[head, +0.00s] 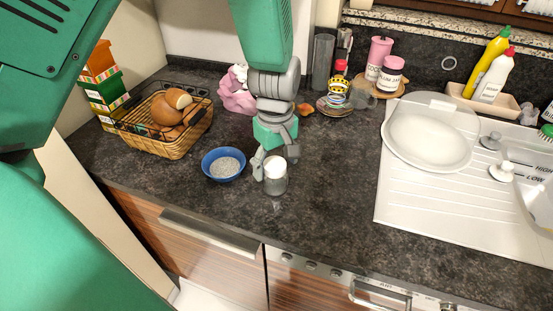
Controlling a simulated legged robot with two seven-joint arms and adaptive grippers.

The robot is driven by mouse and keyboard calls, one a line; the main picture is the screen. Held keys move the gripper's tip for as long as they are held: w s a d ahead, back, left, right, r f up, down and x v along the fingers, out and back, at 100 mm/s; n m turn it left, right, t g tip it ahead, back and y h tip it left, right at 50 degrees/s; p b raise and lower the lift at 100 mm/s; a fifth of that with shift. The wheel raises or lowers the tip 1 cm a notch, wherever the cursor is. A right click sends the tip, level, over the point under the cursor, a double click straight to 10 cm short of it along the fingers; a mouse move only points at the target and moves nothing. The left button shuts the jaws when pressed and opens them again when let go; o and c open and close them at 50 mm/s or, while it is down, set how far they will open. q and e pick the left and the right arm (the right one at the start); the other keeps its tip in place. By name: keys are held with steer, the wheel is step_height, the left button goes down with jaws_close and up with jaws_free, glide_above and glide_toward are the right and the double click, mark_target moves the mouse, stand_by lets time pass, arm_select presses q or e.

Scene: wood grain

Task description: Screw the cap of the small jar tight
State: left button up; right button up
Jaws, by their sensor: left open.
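The small jar (274,185) is greyish and see-through, and stands upright on the dark countertop near its front edge. Its white cap (274,167) sits on top; I cannot tell how tightly it is seated. My left gripper (276,163) points down over the jar from behind, with its fingers open. One finger is left of the cap and the other is at its right and slightly behind. I cannot tell whether either finger touches the cap. My right gripper is not in view.
A blue bowl (223,164) with grey contents stands close left of the jar. A wicker basket (165,137) holding bread is farther left. Cups and small plates (335,105) stand behind. A white sink unit (400,205) with a plate lies right. The counter right of the jar is clear.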

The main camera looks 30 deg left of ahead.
arm_select(q)
steer(key=c, duration=1.4)
steer(key=shift+c, duration=0.2)
steer(key=shift+p, duration=0.35)
steer(key=shift+s+r+m+p, duration=0.1)
steer(key=shift+m+p, duration=0.55)
steer(key=shift+m, duration=0.25)
steer(key=shift+m+p, duration=0.3)
steer(key=shift+m, duration=0.5)
